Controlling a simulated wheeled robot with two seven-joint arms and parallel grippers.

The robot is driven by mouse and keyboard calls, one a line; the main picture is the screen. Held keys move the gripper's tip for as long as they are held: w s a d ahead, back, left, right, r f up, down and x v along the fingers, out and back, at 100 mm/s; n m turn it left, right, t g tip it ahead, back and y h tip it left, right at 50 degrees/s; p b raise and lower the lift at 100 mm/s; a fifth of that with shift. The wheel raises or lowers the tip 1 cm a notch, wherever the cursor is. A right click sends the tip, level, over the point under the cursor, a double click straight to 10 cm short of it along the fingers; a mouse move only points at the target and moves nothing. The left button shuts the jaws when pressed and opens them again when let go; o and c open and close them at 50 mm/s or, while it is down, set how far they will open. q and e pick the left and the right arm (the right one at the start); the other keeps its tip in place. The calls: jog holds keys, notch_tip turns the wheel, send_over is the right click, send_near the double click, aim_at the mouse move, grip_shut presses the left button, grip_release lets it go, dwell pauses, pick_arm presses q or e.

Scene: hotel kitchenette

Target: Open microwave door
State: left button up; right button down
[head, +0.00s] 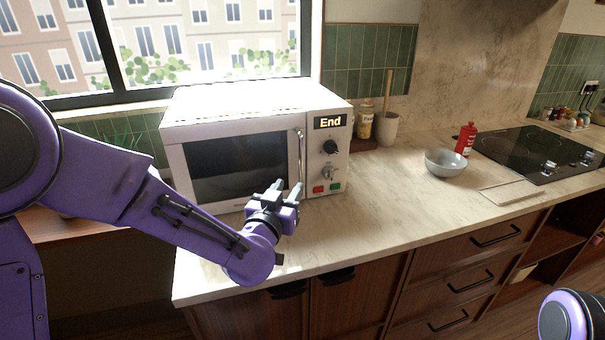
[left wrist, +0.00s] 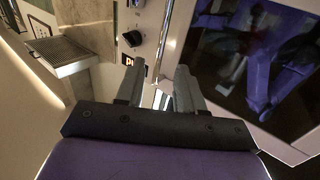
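The white microwave (head: 235,110) stands on the left of the counter, its dark-windowed door (head: 233,165) shut. The upright metal handle (head: 300,158) is at the door's right edge, beside the control panel, whose display (head: 330,122) reads "End". My left gripper (head: 287,190) is in front of the lower part of the handle. In the left wrist view, the fingers of my left gripper (left wrist: 160,90) are apart, and the handle (left wrist: 163,45) runs toward the gap between them. I cannot tell whether they touch it. My right gripper is out of view.
The counter in front of the microwave is clear.

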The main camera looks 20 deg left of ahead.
aim_at(300, 167)
pick_arm(q)
jog(key=w+p, duration=0.1)
jog(key=w, duration=0.2)
jog(key=w+p, duration=0.1)
jog(key=w, duration=0.5)
jog(key=shift+w+a+r+p, duration=0.1)
jog(key=shift+w+a+p, duration=0.15)
jog(key=shift+w+p, duration=0.15)
jog(key=shift+d, duration=0.1)
jog(key=shift+s, duration=0.1)
jog(key=shift+c, duration=0.3)
grip_shut()
